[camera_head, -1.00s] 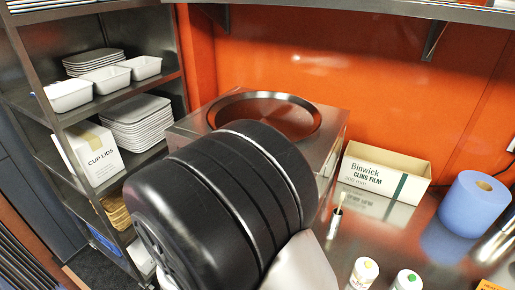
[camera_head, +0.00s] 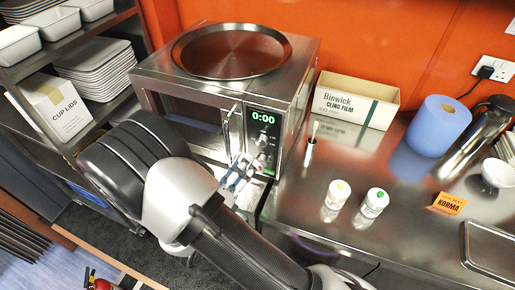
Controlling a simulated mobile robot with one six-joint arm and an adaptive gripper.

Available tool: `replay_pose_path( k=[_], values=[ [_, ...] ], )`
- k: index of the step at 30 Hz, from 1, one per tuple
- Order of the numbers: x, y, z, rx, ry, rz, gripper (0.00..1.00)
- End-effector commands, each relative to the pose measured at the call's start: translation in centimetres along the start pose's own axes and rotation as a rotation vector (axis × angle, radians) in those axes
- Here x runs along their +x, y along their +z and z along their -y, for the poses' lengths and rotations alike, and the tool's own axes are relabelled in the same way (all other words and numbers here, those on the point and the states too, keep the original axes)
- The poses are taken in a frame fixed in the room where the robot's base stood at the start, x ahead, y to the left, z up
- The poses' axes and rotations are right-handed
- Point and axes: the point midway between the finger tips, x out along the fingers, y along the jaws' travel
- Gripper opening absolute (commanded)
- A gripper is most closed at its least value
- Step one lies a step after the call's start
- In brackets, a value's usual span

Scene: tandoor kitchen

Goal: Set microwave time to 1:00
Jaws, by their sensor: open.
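The microwave (camera_head: 178,104) is a steel box on the counter, with its front facing me and a round steel dish (camera_head: 232,50) on top. Its display (camera_head: 263,117) at the right of the front reads 0:00 in green. The upright door handle (camera_head: 227,128) is left of the panel. My gripper (camera_head: 240,173) is open and empty in front of the lower part of the control panel (camera_head: 265,140). It hides most of the buttons there. I cannot tell whether it touches the panel.
Right of the microwave on the steel counter stand a cling film box (camera_head: 355,99), a blue roll (camera_head: 437,126), two small bottles (camera_head: 336,194) and an orange KORMA card (camera_head: 449,203). A shelf (camera_head: 85,36) with trays and a CUP LIDS box (camera_head: 54,105) stands at left.

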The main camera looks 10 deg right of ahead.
Motion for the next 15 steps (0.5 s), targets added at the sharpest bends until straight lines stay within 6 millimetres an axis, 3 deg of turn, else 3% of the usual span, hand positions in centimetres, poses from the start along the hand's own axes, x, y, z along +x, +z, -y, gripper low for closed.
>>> replay_pose_path(
  k=[6, 15],
  values=[
    [4.8, -0.2, 0.0, 0.002, -0.003, -0.005, 0.52],
    [8.4, -0.1, 0.0, 0.002, -0.001, -0.003, 0.52]
  ],
)
